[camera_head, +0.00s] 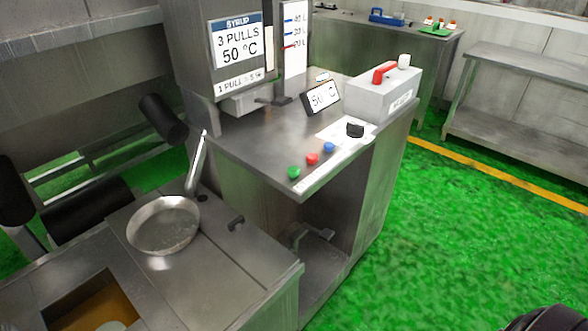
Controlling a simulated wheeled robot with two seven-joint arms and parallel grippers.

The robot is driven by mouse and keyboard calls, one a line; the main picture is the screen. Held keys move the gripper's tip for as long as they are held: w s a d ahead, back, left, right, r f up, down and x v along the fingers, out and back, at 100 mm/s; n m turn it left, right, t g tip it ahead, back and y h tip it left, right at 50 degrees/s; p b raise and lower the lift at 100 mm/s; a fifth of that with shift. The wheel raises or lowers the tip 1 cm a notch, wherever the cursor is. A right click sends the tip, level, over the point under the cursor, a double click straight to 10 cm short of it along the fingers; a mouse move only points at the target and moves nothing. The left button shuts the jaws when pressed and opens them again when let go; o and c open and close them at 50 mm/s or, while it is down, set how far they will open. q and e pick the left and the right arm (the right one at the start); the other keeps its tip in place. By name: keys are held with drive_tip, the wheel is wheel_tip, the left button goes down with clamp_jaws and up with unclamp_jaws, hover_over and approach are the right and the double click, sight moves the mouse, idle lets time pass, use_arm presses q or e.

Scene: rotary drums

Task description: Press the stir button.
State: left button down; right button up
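Three round buttons stand in a slanting row along the front edge of a steel counter (245,150): a green button (293,172), a red button (311,159) and a blue button (328,147). A black knob (355,129) sits on a white label behind them to the right. The writing by the buttons is too small to read, so I cannot tell which one is the stir button. Nothing touches the buttons. Neither of my grippers shows in the head view.
A "50 °C" display (321,97) and a grey box with a red handle (376,95) stand behind the controls. A syrup dispenser (222,60) rises at the back left. A metal pan (163,226) sits on the lower counter. Green floor (470,230) is open at right.

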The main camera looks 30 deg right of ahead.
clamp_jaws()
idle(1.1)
